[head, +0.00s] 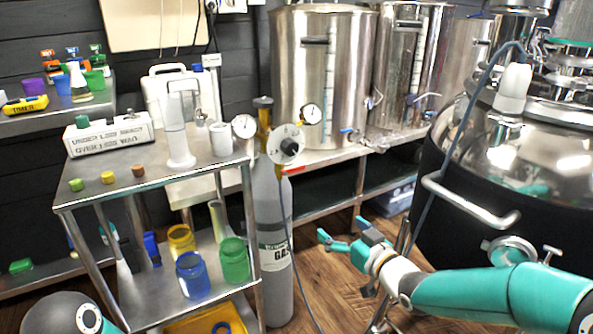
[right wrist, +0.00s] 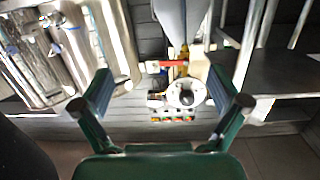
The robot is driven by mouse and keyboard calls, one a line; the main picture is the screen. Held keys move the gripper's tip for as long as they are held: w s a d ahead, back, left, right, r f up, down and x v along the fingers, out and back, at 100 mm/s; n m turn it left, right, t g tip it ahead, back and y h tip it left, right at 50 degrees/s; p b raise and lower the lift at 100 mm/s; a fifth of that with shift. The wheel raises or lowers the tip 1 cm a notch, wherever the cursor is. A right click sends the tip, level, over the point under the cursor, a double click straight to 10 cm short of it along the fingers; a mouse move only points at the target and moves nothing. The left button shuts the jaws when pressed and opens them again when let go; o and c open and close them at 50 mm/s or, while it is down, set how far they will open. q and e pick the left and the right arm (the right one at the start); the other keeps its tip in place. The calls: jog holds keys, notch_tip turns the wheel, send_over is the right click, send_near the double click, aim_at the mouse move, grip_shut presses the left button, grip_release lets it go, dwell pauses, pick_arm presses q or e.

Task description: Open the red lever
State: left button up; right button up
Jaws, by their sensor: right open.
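A short red lever (right wrist: 172,63) with a pale end lies crosswise beside the brass valve (right wrist: 184,52) of the grey gas cylinder in the right wrist view. A round white dial (right wrist: 186,95) is close to it. My left gripper is out of view.
A metal shelf cart (head: 150,180) with jars and small bottles stands left of the cylinder. Steel kettles (head: 318,75) stand on a bench behind. A large black vessel with a curved handle (head: 470,200) is at the right. A thin hose hangs beside the cylinder.

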jog(key=n+y, duration=0.1)
send_near(294, 170)
jog(key=shift+t, duration=0.4)
jog(key=x, duration=0.9)
jog(key=shift+a+f+b, duration=0.1)
jog(key=shift+f+b, duration=0.25)
jog(key=shift+b, duration=0.05)
jog(key=c, duration=1.2)
